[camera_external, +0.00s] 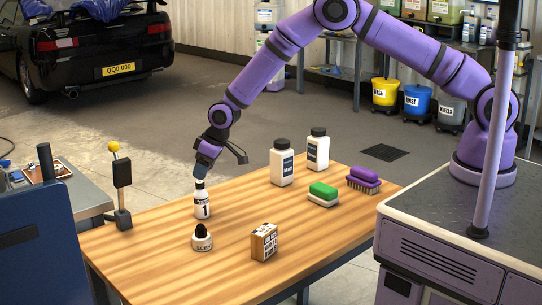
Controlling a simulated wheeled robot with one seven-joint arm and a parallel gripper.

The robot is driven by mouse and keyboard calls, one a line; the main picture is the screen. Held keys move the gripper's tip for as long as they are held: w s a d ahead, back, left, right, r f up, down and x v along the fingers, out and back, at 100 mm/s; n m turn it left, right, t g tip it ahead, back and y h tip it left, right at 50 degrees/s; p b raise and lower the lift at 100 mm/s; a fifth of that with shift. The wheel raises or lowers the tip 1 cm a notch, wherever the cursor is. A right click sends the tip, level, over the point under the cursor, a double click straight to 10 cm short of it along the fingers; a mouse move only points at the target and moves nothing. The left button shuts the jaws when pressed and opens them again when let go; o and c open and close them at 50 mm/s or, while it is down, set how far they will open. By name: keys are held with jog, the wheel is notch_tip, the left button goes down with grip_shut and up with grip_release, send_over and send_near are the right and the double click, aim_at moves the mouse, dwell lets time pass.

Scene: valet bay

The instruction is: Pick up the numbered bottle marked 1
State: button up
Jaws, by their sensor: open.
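The bottle marked 1 (202,207) is white with a dark-edged label and stands upright on the wooden table (150,258), left of its middle. My gripper (201,172) is open and sits right above the top of this bottle, pointing down. Its fingers look close to the bottle's neck or cap. I cannot tell whether they touch it or are around it. The bottle's cap is partly hidden by the gripper.
A small white jar with a black top (202,239) stands close in front of the bottle. A cardboard box (264,242), a green-topped block (323,194), a purple brush (363,180) and two white bottles with dark caps (282,164) (317,150) stand further right. The table's front left is clear.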

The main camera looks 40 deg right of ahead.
aim_at(200, 182)
jog(key=shift+d+x, duration=0.2)
jog(key=shift+x, duration=2.55)
jog(key=shift+s, duration=0.1)
grip_shut()
